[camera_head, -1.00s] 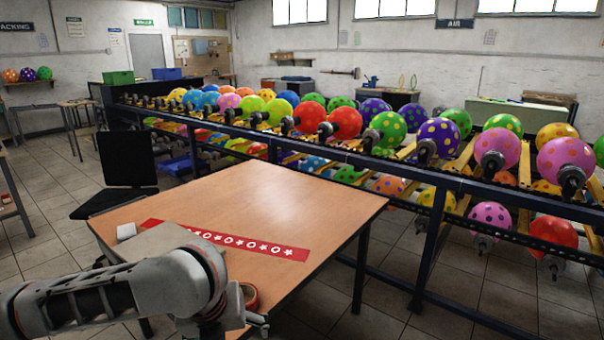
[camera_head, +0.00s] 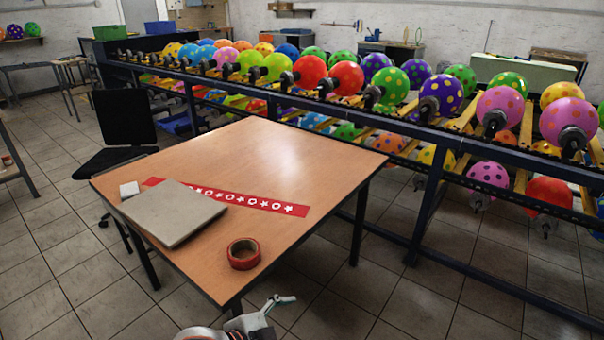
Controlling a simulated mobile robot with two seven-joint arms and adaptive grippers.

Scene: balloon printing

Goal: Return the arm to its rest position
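My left gripper (camera_head: 266,312) shows only in part at the bottom edge of the head view, below the table's front corner. One light grey finger part points to the right. It is apart from the table and nothing is seen in it, but I cannot tell whether it is open or shut. The rest of the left arm is cut off by the frame. My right gripper is not in view.
The wooden table (camera_head: 270,165) holds a grey flat slab (camera_head: 172,212), a red strip with white shapes (camera_head: 250,201), a small white block (camera_head: 129,189) and a red tape roll (camera_head: 243,254). A black chair (camera_head: 122,120) stands left. Balloon racks (camera_head: 440,160) run behind.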

